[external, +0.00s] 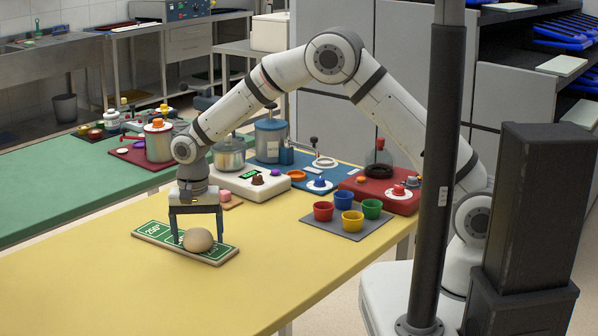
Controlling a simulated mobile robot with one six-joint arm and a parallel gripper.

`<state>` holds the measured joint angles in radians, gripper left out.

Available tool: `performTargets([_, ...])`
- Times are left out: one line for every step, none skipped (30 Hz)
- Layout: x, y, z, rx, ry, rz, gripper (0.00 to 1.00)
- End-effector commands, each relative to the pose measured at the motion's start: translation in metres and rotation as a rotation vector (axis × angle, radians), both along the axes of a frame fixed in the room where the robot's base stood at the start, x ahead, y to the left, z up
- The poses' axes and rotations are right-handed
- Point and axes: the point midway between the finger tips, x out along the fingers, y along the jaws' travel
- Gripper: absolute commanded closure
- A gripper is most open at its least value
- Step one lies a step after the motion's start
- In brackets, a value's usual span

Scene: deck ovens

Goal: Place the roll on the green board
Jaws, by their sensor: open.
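The roll (198,240) is a round, pale tan bun. It rests on the green board (153,234), a flat rectangular board with white lettering on the yellow table. My gripper (198,240) points down over the board with its two fingers on either side of the roll. The fingers are open and spread wider than the roll. I cannot tell whether either finger touches the board. The roll hides part of the board's lettering.
A grey mat (318,225) with several coloured cups lies to the right on the yellow table (150,290). Behind stand a white scale-like device (240,186), a steel pot (229,155), a blue canister (270,140) and a red base (384,196). The table's front is clear.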

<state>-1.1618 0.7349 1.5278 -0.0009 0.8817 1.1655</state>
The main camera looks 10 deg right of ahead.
Motion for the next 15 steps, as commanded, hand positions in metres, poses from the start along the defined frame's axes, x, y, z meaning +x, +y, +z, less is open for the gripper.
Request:
performTargets([0.000, 0.001, 0.007, 0.003, -0.001, 0.000, 0.18])
performTargets([0.001, 0.001, 0.012, 0.004, -0.002, 0.000, 0.18])
performTargets([0.001, 0.001, 0.019, 0.006, -0.002, 0.000, 0.18])
performTargets([0.001, 0.001, 0.026, 0.006, -0.003, 0.000, 0.18])
performTargets([0.001, 0.001, 0.032, 0.007, -0.003, 0.000, 0.18])
performTargets([0.001, 0.001, 0.041, 0.006, -0.002, 0.000, 0.18])
performTargets([0.001, 0.001, 0.048, 0.007, -0.003, 0.000, 0.18])
performTargets([0.000, 0.001, 0.054, 0.006, -0.002, 0.000, 0.18])
performTargets([0.001, 0.001, 0.063, 0.006, -0.003, 0.000, 0.18])
performTargets([0.001, 0.001, 0.070, 0.006, -0.003, 0.000, 0.18])
performTargets([0.001, 0.001, 0.076, 0.006, -0.003, 0.000, 0.18])
performTargets([0.000, 0.001, 0.083, 0.004, -0.002, 0.000, 0.18])
performTargets([0.000, 0.001, 0.089, 0.005, -0.002, 0.000, 0.18])
performTargets([0.000, 0.001, 0.094, 0.005, -0.002, 0.000, 0.18])
performTargets([0.000, 0.001, 0.100, 0.005, -0.002, 0.000, 0.18])
